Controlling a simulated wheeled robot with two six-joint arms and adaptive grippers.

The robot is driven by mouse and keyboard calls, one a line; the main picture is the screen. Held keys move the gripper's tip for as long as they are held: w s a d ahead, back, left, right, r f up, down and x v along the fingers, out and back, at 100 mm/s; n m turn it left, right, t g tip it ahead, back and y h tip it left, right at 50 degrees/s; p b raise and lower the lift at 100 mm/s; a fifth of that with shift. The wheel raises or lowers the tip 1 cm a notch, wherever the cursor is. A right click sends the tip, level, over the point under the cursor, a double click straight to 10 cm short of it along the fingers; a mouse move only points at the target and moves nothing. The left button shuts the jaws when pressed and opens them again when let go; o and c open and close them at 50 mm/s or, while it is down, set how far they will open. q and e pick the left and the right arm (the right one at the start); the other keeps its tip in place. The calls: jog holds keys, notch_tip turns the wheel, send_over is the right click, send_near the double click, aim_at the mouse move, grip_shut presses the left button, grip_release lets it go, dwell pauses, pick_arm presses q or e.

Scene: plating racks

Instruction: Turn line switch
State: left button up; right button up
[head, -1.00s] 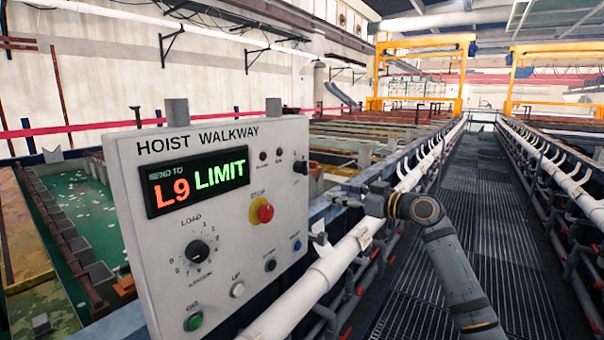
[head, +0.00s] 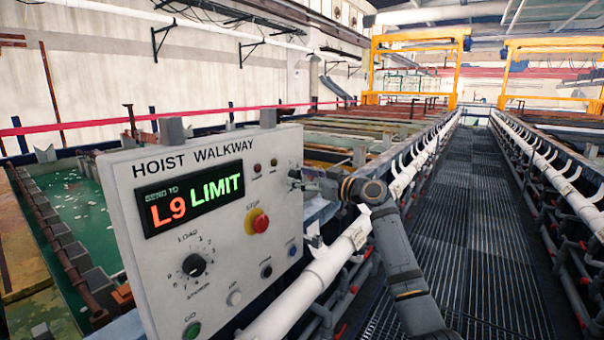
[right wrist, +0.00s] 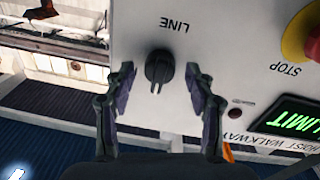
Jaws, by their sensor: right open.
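The line switch (right wrist: 159,67) is a black rotary knob on the grey control panel (right wrist: 215,40), below the upside-down word LINE in the right wrist view. My right gripper (right wrist: 161,80) is open, with one finger on each side of the knob. Gaps show between the knob and both fingers. In the head view the right gripper (head: 302,182) is at the panel's upper right edge, and the switch there is hard to make out behind it. My left gripper is not in view.
The panel also carries a red STOP button (head: 258,219), a LOAD dial (head: 194,265), a lit display (head: 193,204) and a green GO button (head: 192,330). A white pipe (head: 310,280) runs just right of the panel. The grated walkway (head: 460,220) is clear.

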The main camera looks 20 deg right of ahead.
jog(key=shift+w, duration=0.1)
jog(key=shift+c, duration=0.4)
grip_shut()
jog(key=c, duration=1.1)
grip_release()
jog(key=shift+o, duration=0.2)
jog(key=m+p, duration=0.3)
jog(key=m, duration=0.8)
jog(key=shift+m+g, duration=0.3)
jog(key=shift+g, duration=0.1)
